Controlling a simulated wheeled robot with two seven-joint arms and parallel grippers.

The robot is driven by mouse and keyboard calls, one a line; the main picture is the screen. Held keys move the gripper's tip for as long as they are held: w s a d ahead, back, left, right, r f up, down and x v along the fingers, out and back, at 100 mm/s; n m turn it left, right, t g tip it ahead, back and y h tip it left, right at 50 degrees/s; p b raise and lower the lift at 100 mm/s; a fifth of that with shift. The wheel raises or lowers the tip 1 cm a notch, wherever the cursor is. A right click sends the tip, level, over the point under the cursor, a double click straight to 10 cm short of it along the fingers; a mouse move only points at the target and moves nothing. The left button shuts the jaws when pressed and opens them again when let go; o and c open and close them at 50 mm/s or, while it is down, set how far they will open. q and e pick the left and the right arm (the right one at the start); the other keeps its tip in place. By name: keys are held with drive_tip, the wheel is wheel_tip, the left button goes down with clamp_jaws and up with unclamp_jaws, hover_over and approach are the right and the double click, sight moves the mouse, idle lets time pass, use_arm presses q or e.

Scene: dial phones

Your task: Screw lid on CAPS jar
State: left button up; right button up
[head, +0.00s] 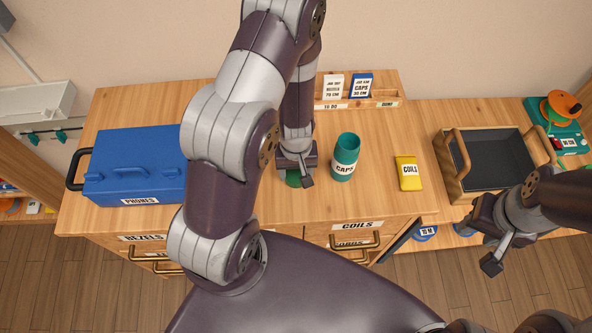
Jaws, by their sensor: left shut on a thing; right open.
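The teal CAPS jar (344,160) stands upright on the wooden worktop, with its label facing me. Its top looks open. My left gripper (296,172) is just left of the jar, low over the worktop. It is shut on a green round thing, which looks like the lid (292,181). The gripper hides most of the lid, and I cannot tell whether it touches the worktop. The lid and the jar are apart. My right gripper (490,245) is open and empty at the right, in front of the wooden tray and away from the jar.
A yellow COILS pack (409,173) lies right of the jar. A blue PHONES box (135,165) stands at the left. A wooden card rack (360,104) is behind the jar. A dark-lined tray (459,190) is at the right.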

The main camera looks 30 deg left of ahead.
wheel_tip(320, 180, up, 26)
drive_tip(key=p, duration=2.5)
drive_tip(key=shift+p, duration=0.35)
